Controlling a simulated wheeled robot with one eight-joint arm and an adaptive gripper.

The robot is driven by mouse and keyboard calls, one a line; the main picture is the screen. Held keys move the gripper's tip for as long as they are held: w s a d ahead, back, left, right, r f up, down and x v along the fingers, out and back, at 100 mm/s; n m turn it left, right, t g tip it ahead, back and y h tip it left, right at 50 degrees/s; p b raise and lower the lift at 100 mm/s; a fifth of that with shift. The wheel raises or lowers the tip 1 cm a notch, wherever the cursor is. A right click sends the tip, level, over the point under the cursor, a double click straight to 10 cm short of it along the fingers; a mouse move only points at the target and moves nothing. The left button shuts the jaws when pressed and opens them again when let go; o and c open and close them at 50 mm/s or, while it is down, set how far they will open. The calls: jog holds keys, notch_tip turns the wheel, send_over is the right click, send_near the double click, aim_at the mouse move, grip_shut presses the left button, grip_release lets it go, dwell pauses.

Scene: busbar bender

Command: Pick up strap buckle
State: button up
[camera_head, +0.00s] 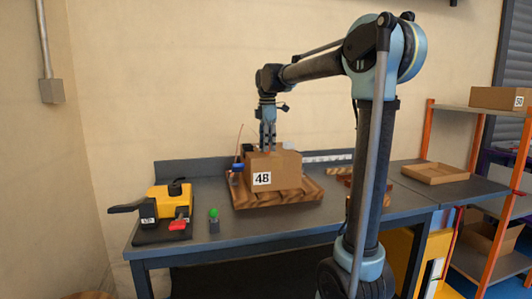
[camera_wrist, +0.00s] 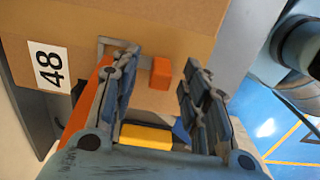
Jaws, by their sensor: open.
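My gripper (camera_head: 268,148) points down just above a cardboard box (camera_head: 280,168) labelled 48 or 4B. In the wrist view my gripper (camera_wrist: 161,66) is open, its two fingers spread apart. A small orange block (camera_wrist: 160,73) shows between the fingertips against the box (camera_wrist: 150,25); it may be the strap buckle. A thin grey frame-like piece (camera_wrist: 104,42) shows by the left finger. I cannot tell whether the fingers touch anything. The orange block is not clear in the head view.
The box stands on a wooden pallet or tray (camera_head: 250,206) on the grey workbench (camera_head: 300,221). A yellow and black tool (camera_head: 172,198) and a green-topped part (camera_head: 214,219) lie to the left. A shallow tray (camera_head: 435,178) and orange-posted shelves (camera_head: 418,142) are at the right.

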jog(key=shift+f, duration=0.5)
grip_shut()
jog(key=shift+r, duration=0.1)
